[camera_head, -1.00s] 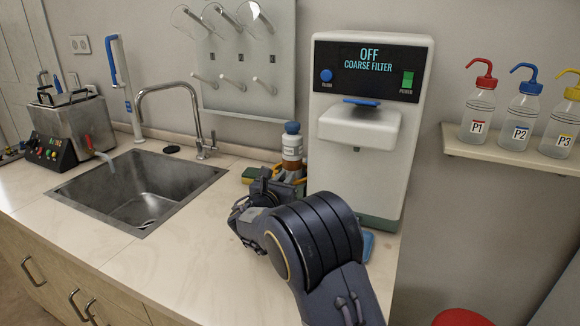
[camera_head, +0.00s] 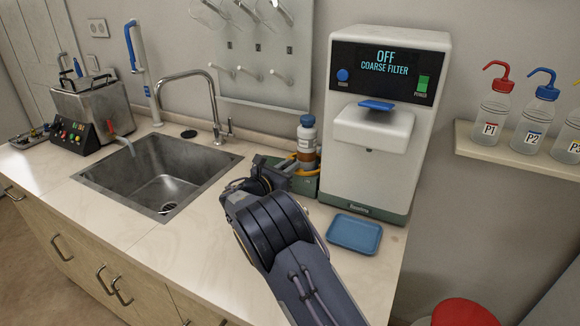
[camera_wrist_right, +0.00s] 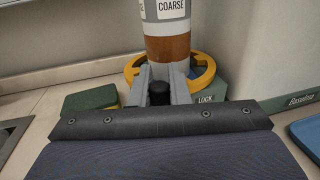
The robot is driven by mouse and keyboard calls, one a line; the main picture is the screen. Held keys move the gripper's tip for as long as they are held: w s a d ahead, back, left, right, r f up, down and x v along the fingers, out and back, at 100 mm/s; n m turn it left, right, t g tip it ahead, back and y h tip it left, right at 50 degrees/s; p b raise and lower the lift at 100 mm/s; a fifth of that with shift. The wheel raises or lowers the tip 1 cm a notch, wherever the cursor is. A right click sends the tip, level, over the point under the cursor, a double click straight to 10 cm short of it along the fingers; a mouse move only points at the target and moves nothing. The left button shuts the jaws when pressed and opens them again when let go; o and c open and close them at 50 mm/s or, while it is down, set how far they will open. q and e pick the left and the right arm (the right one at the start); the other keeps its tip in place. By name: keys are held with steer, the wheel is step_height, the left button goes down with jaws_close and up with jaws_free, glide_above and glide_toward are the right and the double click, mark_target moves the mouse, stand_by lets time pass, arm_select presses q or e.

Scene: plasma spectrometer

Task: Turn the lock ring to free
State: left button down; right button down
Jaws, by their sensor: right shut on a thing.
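The yellow lock ring (camera_wrist_right: 203,70) lies around the foot of a bottle with brown contents (camera_wrist_right: 168,48) and a label reading COARSE. In the head view the bottle (camera_head: 306,143) stands upright, with a blue cap, left of the white machine. The ring sits on a green base (camera_wrist_right: 215,92) marked LOCK at the right. My right gripper (camera_wrist_right: 160,78) reaches in at the front of the ring. My left gripper is not in view.
The white machine (camera_head: 385,130) reads OFF, COARSE FILTER. A blue tray (camera_head: 354,234) lies in front of it. A green and yellow sponge (camera_wrist_right: 90,99) lies left of the base. The sink (camera_head: 160,178) is further left. Wash bottles stand on a right shelf (camera_head: 520,150).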

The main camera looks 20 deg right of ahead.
steer(key=c, duration=1.6)
jaws_free()
steer(key=shift+c, duration=0.2)
steer(key=v, duration=0.7)
steer(key=shift+s+a+b, duration=0.2)
steer(key=shift+a+b, duration=0.1)
steer(key=shift+b, duration=0.1)
